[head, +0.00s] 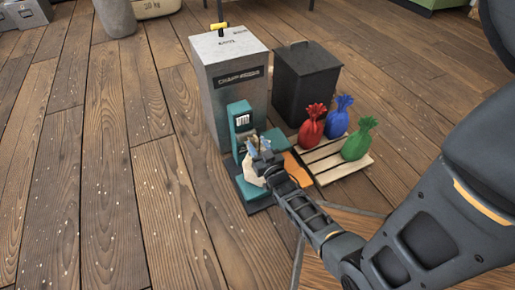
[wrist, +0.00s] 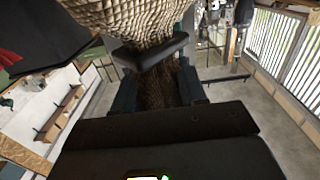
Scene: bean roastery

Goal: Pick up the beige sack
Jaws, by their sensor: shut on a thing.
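The beige sack (head: 252,168) is at the teal machine (head: 240,125), partly hidden behind my gripper (head: 264,160) in the head view. My gripper is shut on the sack. In the wrist view, the woven sack (wrist: 140,22) fills the top middle, and its narrow gathered part passes between the dark fingers of my gripper (wrist: 152,68). I cannot tell whether the sack's bottom touches the machine's base.
A metal chaff bin (head: 225,95) stands behind the machine, with a black bin (head: 305,85) beside it. A slatted pallet (head: 338,166) at the right holds red (head: 311,127), blue (head: 338,120) and green (head: 358,142) sacks. The plank floor at the left is clear.

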